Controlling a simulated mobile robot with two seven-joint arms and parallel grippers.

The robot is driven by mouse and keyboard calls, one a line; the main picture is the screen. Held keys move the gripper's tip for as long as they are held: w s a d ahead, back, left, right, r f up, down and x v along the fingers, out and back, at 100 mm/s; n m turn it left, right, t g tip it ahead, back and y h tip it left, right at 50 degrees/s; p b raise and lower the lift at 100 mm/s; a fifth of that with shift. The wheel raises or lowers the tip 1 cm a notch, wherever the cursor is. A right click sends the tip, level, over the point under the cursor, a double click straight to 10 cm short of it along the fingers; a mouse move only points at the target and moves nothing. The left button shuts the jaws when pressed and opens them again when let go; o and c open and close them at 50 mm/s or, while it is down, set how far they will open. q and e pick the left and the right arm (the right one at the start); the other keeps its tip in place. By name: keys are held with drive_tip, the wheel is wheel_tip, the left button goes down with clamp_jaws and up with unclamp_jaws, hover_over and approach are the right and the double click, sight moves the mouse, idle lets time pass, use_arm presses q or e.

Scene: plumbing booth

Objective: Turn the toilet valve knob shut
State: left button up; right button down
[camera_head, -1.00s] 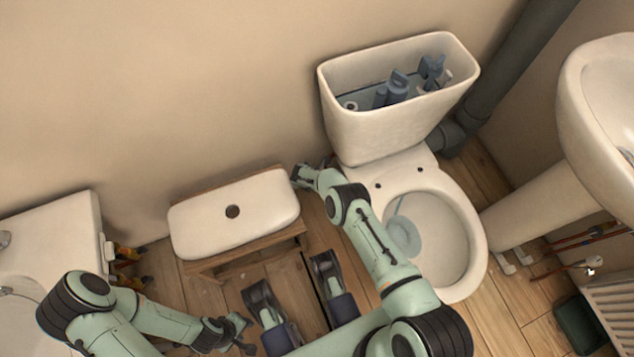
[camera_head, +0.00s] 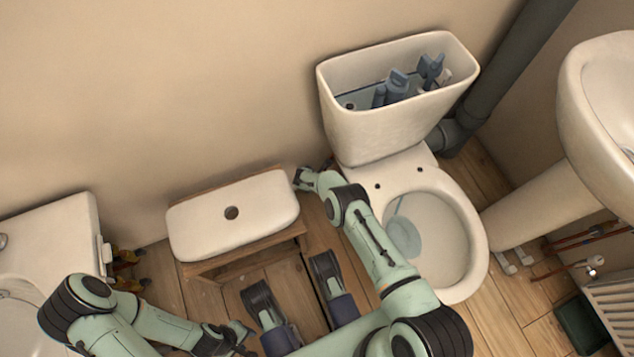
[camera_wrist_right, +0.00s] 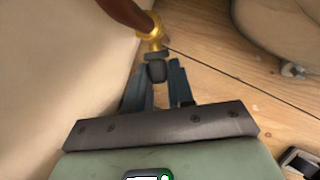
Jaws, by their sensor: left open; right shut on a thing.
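The toilet valve shows in the right wrist view as a brass body (camera_wrist_right: 152,40) on a copper pipe close to the wall. Its dark knob (camera_wrist_right: 156,71) sits between the fingers of my right gripper (camera_wrist_right: 163,84), which is shut on it. In the head view my right gripper (camera_head: 303,178) is low by the wall, left of the toilet (camera_head: 378,135); the valve is hidden there. My left gripper (camera_head: 238,338) is open and empty above the floor at the bottom, far from the valve.
The cistern lid (camera_head: 255,205) lies on a wooden stool (camera_head: 230,262) left of my right forearm. The open cistern holds blue-grey fittings (camera_head: 395,85). A basin (camera_head: 600,100) stands right, another white fixture (camera_head: 60,235) left. Wooden floor shows between them.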

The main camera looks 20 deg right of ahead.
drive_tip(key=shift+t, duration=0.3)
drive_tip(key=c, duration=1.1)
unclamp_jaws()
drive_tip(key=shift+o, duration=0.2)
use_arm(q)
drive_tip(key=w+d+r+m+t+p, duration=0.1)
drive_tip(key=w+d+r+t+p, duration=0.1)
drive_tip(key=w+r+t+p, duration=0.2)
drive_tip(key=w+r+p, duration=0.3)
drive_tip(key=w+r, duration=0.3)
drive_tip(key=w, duration=0.1)
drive_tip(key=shift+d+r+p, duration=0.15)
drive_tip(key=shift+d+p, duration=0.15)
use_arm(e)
drive_tip(key=v, duration=1.3)
drive_tip(key=shift+d+r, duration=0.25)
drive_tip(key=shift+r, duration=0.1)
drive_tip(key=shift+o, duration=0.3)
